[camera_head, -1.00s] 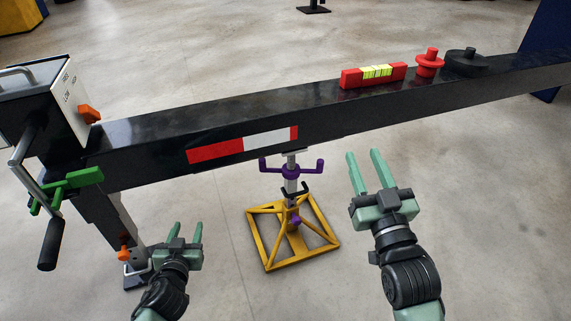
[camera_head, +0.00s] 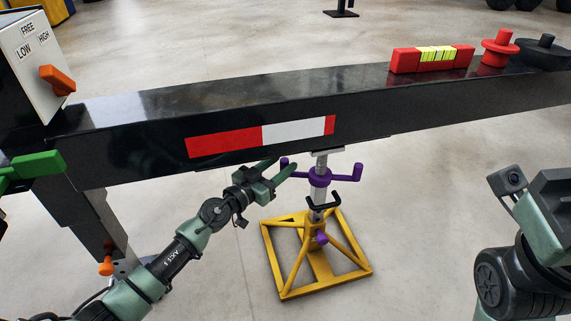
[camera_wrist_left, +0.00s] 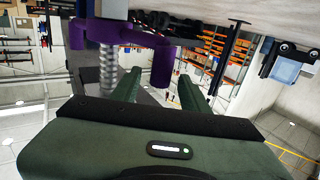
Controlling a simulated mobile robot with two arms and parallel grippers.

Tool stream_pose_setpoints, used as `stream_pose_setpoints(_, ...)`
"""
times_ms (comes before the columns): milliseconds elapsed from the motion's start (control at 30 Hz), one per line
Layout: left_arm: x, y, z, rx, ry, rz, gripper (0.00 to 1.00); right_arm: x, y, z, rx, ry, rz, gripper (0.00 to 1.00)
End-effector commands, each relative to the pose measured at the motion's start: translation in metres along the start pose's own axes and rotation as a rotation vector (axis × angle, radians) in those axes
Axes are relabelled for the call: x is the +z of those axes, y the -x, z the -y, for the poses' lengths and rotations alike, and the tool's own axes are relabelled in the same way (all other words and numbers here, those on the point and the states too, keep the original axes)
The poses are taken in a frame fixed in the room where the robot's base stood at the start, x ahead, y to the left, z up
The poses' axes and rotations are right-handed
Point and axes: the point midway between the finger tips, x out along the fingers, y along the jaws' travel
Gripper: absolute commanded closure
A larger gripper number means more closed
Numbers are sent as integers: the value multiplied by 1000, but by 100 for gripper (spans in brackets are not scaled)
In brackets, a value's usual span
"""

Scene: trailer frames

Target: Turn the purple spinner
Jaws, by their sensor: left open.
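The purple spinner (camera_head: 320,177) sits around the upright grey screw of a yellow jack stand (camera_head: 318,262), under the black beam. It has upturned handles at its left and right. My left gripper (camera_head: 289,168) is open at the spinner's left handle. In the left wrist view the spinner (camera_wrist_left: 122,38) shows close, with one downward-pointing handle in line with the gap between my left fingers (camera_wrist_left: 160,88). I cannot tell whether they touch it. My right arm is at the right edge; its fingers do not show.
The black beam (camera_head: 240,110) runs across just above my left gripper. A red level (camera_head: 432,58), a red knob (camera_head: 498,48) and a black disc (camera_head: 541,53) sit on it. A white panel with an orange lever (camera_head: 58,80) stands left. A black hook (camera_head: 323,201) is below the spinner.

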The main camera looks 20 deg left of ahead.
Motion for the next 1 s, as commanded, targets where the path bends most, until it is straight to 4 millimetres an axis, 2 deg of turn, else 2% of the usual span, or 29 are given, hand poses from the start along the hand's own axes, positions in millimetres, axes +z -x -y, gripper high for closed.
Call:
stream_pose_setpoints(167, 1, -17, 0, 0, 0, 0, 55, -3, -2, 1, -6, 2, -15, 64)
stream_pose_setpoints(467, 0, -19, 0, -1, 1, 0, 55, -3, -3, 2, -7, 2, -15, 64)
stream_pose_setpoints(600, 0, -19, 0, -1, 1, 0, 94, -3, -3, 2, -7, 2, -15, 64)
stream_pose_setpoints(633, 0, -19, 0, -1, 1, 0, 100, -3, -3, 2, -7, 2, -15, 64)
stream_pose_setpoints(1000, 0, -18, 0, -1, 1, 0, 100, -3, -3, 1, -7, 2, -15, 64)
